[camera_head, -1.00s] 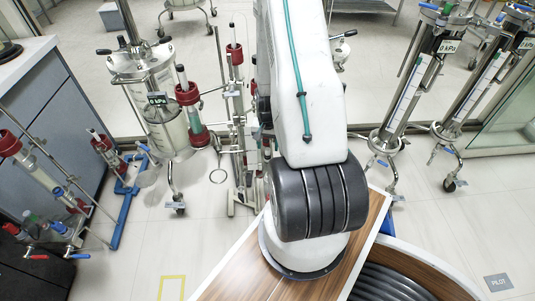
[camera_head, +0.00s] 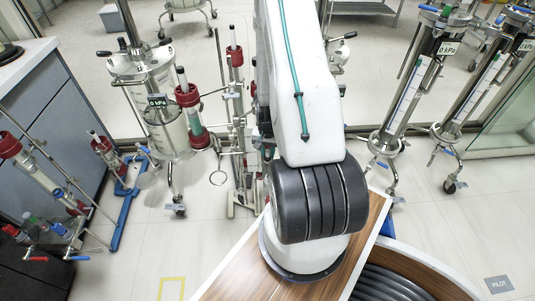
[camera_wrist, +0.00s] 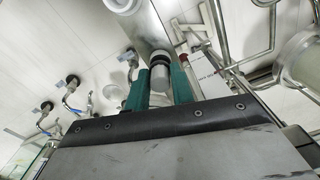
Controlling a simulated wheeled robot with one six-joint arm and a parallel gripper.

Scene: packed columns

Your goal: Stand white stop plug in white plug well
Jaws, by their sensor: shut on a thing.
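In the wrist view my gripper (camera_wrist: 160,74) has its two green fingers closed on a short grey-white cylinder with dark bands at its far end, which looks like the white stop plug (camera_wrist: 160,84). The fingers hide its sides. A round white opening (camera_wrist: 123,4) at the top edge, left of the plug, may be the white plug well. It is cut off by the frame and stands apart from the plug. In the head view my arm hides the gripper and the plug.
A glass vessel on a wheeled stand (camera_head: 165,125) and a slim column rack (camera_head: 236,110) stand left of my arm. Two tall wheeled columns (camera_head: 415,75) stand to the right. A grey cabinet (camera_head: 60,110) is at the left. Pipes and valves (camera_wrist: 70,85) are left of the gripper.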

